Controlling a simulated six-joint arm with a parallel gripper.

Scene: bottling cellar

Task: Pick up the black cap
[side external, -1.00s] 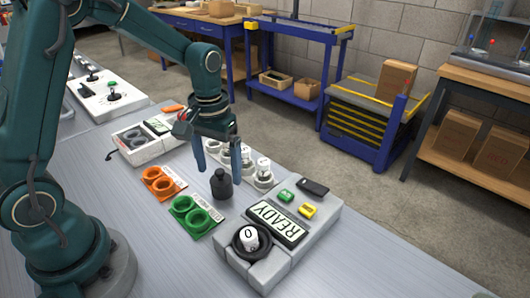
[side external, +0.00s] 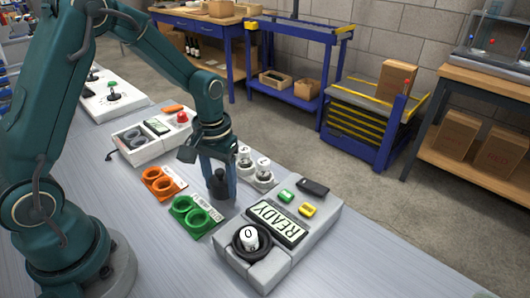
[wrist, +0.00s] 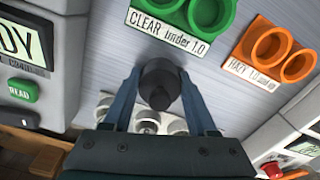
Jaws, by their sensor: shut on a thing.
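The black cap (side external: 219,186) is a dark round piece with a narrower knob on top, upright at the bench surface beside the green holder. In the wrist view the black cap (wrist: 160,84) sits between the two blue fingers. My gripper (side external: 219,182) points down around it, and in the wrist view my gripper (wrist: 160,92) has a finger against each side of the cap. It is shut on the cap. The cap's underside is hidden, so I cannot tell whether it touches the bench.
A green two-ring holder (side external: 196,215) marked CLEAR and an orange two-ring holder (side external: 163,184) marked HAZY lie to the left. White-topped vials (side external: 262,172) stand close behind the gripper. A grey READY meter (side external: 277,222) stands at right.

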